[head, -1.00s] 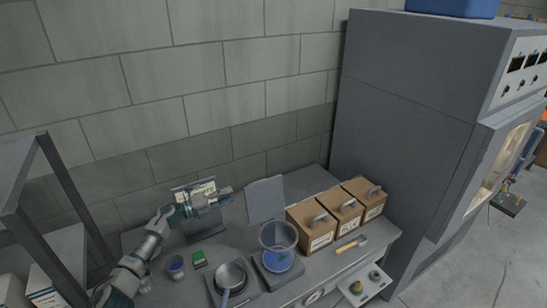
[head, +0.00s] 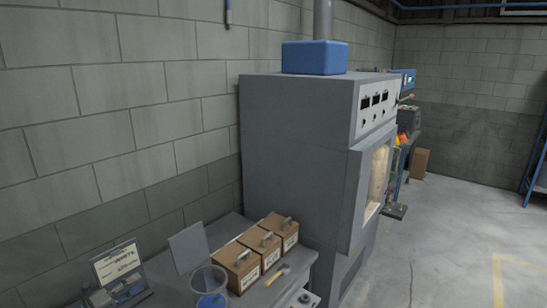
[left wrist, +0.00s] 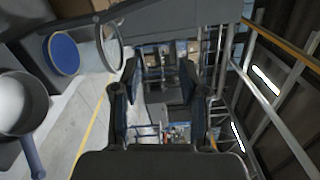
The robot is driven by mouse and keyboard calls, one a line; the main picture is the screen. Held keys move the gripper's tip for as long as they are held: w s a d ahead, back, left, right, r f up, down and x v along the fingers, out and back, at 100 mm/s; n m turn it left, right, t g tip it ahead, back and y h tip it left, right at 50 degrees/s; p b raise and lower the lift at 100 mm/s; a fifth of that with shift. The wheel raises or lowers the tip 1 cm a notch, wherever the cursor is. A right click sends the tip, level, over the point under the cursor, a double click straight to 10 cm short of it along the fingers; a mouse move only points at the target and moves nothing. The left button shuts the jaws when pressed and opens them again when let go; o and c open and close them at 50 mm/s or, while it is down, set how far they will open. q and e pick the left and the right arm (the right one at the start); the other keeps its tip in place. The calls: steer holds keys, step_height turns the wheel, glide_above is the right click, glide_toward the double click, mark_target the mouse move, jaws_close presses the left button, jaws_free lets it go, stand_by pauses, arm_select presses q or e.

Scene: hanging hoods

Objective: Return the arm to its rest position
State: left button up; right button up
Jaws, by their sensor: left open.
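My right gripper is in neither view.
A bench (head: 222,236) holds a clear container (head: 208,280), a tilted grey panel (head: 189,248) and three brown boxes (head: 262,252). A tall grey cabinet (head: 285,150) stands beside it. Open floor (head: 450,240) lies to the right. A pan (left wrist: 18,105) shows in the left wrist view.

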arm_select(q)
steer(key=d+f+n+t+y, duration=0.25)
steer(key=d+f+n, duration=0.35)
steer(key=d+f, duration=0.35)
steer(key=s+d+f+n+y, duration=0.6)
steer(key=d+f+n, duration=0.1)
steer(key=f+n, duration=0.2)
steer(key=s+d+f+n+g+y, duration=0.2)
steer(key=s+f+n+g, duration=0.15)
steer(key=s, duration=0.45)
steer(key=s+d+f+n+g+y, duration=0.1)
steer(key=s+d+f+n+g, duration=0.15)
steer(key=s+f, duration=0.4)
steer(key=s+d+n+g, duration=0.2)
steer(key=s+n+g, duration=0.4)
steer(key=s, duration=1.6)
step_height(320, 180, down, 26)
steer(key=s+f+m+g, duration=0.1)
steer(key=s+m+g, duration=0.1)
steer(key=s+g, duration=0.1)
steer(key=s+a+f+g, duration=0.1)
steer(key=s+a+f, duration=0.2)
steer(key=s+f, duration=1.3)
steer(key=shift+s, duration=0.65)
